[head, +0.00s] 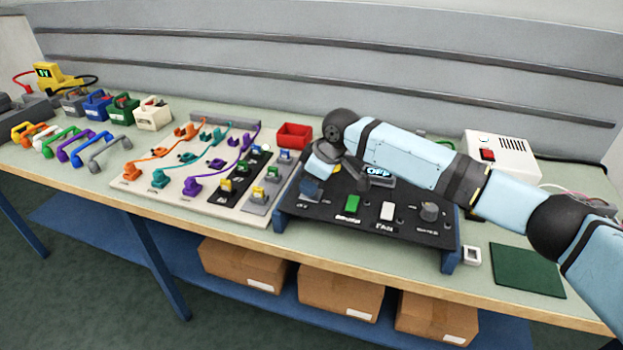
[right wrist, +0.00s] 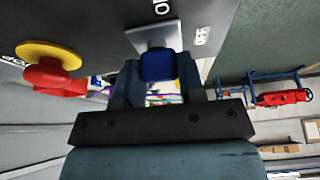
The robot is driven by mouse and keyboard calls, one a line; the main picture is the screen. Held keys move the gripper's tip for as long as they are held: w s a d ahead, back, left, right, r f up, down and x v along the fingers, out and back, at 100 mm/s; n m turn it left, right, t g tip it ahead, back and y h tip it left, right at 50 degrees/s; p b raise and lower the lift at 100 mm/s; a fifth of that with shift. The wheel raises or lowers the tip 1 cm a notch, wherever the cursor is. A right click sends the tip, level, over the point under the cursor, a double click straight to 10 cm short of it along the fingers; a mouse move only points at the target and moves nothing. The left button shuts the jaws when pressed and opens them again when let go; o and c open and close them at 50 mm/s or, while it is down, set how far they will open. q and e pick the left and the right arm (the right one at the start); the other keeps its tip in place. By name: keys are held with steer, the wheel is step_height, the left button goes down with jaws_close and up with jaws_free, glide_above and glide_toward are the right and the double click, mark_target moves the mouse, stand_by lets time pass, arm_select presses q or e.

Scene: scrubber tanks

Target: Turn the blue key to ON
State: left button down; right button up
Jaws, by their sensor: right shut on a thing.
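The blue key (right wrist: 158,66) shows in the right wrist view, in front of a metal plate (right wrist: 150,36) on the dark panel. A white OFF label (right wrist: 201,35) is beside the plate, and a partly cut-off label starting with O (right wrist: 165,6) is above it. My right gripper (right wrist: 158,74) is shut on the key, with one finger on each side. In the head view my right gripper (head: 314,180) is at the left part of the black control panel (head: 405,192) and the key cannot be made out. A small display (head: 378,171) there reads OFF. My left gripper is not in view.
A red knob on a yellow disc (right wrist: 50,74) is near the key in the right wrist view. The panel carries a green switch (head: 352,203), a white switch (head: 387,211) and a grey dial (head: 429,211). A red bin (head: 294,136) stands behind the panel's left end.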

steer(key=shift+r+m+p, duration=0.25)
steer(key=shift+m+p, duration=0.15)
steer(key=shift+p, duration=0.6)
steer(key=m+t+p, duration=0.1)
steer(key=m+p, duration=0.2)
steer(key=p, duration=0.2)
steer(key=m+t+h+p, duration=0.1)
steer(key=m+p, duration=0.2)
steer(key=p, duration=0.2)
steer(key=shift+s+r+h, duration=0.1)
steer(key=shift+h, duration=0.2)
steer(key=m+h+p, duration=0.1)
steer(key=m+p, duration=0.2)
steer(key=shift+t+p, duration=0.3)
steer(key=shift+p, duration=0.1)
steer(key=shift+f+m+p, duration=0.25)
steer(key=shift+m+p, duration=0.25)
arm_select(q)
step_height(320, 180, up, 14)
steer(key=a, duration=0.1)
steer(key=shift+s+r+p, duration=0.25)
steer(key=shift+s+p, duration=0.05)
arm_select(e)
steer(key=shift+f+m+h, duration=0.1)
steer(key=shift+m+h, duration=0.2)
steer(key=shift+m, duration=0.1)
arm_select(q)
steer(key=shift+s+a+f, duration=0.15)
arm_select(e)
steer(key=o, duration=0.9)
